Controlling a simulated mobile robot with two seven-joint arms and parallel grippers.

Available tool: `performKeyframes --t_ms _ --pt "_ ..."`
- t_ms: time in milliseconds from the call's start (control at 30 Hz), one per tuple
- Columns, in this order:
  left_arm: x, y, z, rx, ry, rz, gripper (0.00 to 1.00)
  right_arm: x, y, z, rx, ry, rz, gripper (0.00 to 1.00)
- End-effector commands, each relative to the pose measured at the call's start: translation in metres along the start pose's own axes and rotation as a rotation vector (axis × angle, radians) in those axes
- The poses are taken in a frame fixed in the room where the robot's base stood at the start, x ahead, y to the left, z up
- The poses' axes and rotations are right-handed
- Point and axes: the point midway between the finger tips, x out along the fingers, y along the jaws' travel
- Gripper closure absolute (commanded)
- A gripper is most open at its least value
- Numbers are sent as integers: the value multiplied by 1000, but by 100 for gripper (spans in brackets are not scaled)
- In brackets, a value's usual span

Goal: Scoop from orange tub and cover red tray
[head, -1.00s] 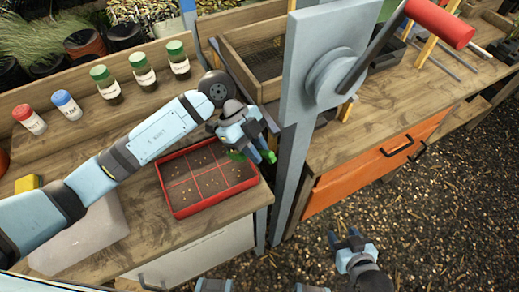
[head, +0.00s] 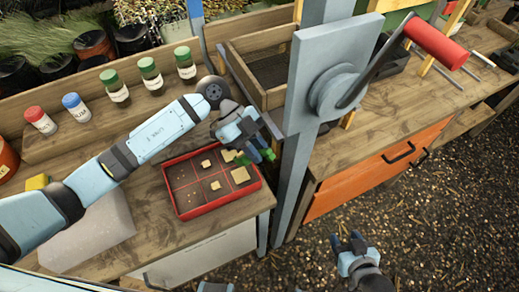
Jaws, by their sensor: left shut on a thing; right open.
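The red tray (head: 219,203) lies on the wooden bench, divided into several compartments of dark soil. Pale tan patches lie in some compartments, mainly in the middle and at the right; the left ones show mostly dark soil with small specks. My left gripper (head: 257,147) is above the tray's back right corner, shut on a green tool (head: 268,155), probably the scoop, whose shape is mostly hidden. The orange tub (head: 7,160) is cut off at the left edge; its contents are out of view. My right gripper (head: 350,240) is open and empty above the floor, lower right.
Bottles with red (head: 34,114), blue (head: 71,101) and green caps (head: 108,76) stand on a ledge behind the tray. A grey post with a red-handled crank (head: 440,43) rises right of the tray. A pale block (head: 90,235) and a yellow item (head: 38,182) sit left.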

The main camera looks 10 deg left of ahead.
Motion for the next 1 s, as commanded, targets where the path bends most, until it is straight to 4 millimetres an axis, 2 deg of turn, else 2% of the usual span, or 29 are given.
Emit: performKeyframes --t_ms 1000 --pt "-13 40 10 -2 -1 1 100 -13 0 -20 0 4 1 47"
